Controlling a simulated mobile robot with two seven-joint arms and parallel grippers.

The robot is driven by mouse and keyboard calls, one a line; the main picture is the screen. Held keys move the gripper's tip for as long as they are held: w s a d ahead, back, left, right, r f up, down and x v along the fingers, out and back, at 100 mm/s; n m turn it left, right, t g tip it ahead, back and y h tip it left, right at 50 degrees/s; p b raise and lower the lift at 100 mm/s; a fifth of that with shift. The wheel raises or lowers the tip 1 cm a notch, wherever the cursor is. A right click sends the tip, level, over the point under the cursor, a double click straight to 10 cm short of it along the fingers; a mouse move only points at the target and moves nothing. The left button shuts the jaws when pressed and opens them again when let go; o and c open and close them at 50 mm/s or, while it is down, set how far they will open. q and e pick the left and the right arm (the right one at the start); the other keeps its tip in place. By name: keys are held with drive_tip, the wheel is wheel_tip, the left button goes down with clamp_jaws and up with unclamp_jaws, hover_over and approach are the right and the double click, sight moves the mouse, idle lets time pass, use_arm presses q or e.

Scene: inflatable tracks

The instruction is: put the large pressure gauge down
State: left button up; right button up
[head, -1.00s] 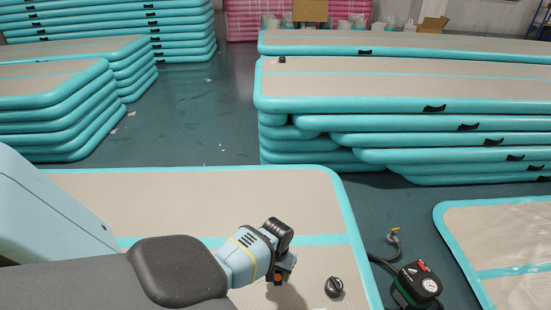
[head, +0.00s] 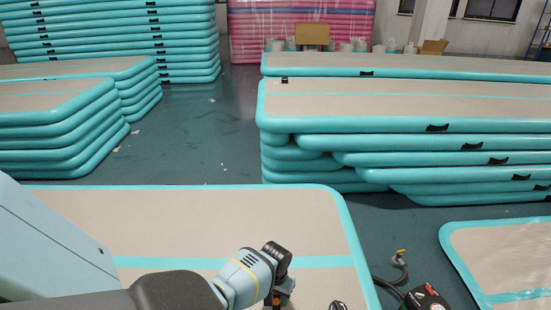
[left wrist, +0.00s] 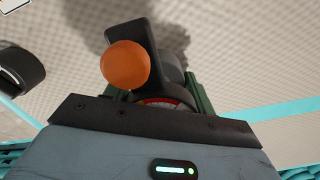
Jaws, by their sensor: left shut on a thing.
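My left gripper (head: 277,300) is low over the beige mat with teal edging, at the bottom of the head view. In the left wrist view my left gripper (left wrist: 160,88) is shut on the large pressure gauge (left wrist: 158,103). A strip of its red and white dial shows between the dark green fingers. A dark block and an orange round part cover much of it. Whether the gauge touches the mat (head: 200,225) cannot be told. My right gripper is not in view.
A black round item (head: 337,304) lies on the mat right of the gripper. A pump with a hose (head: 422,297) stands beyond the mat's right edge. Stacked teal mats (head: 400,130) stand behind. The mat's middle is clear.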

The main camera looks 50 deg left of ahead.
use_arm(q)
drive_tip(key=shift+f, duration=0.2)
drive_tip(key=o, duration=1.1)
drive_tip(key=shift+c, duration=0.2)
drive_tip(key=shift+r, duration=0.1)
drive_tip(key=shift+r, duration=0.25)
wheel_tip(320, 180, up, 10)
drive_tip(key=p, duration=0.4)
drive_tip(key=shift+r+p, duration=0.2)
drive_tip(key=shift+p, duration=0.1)
drive_tip(key=shift+r, duration=0.7)
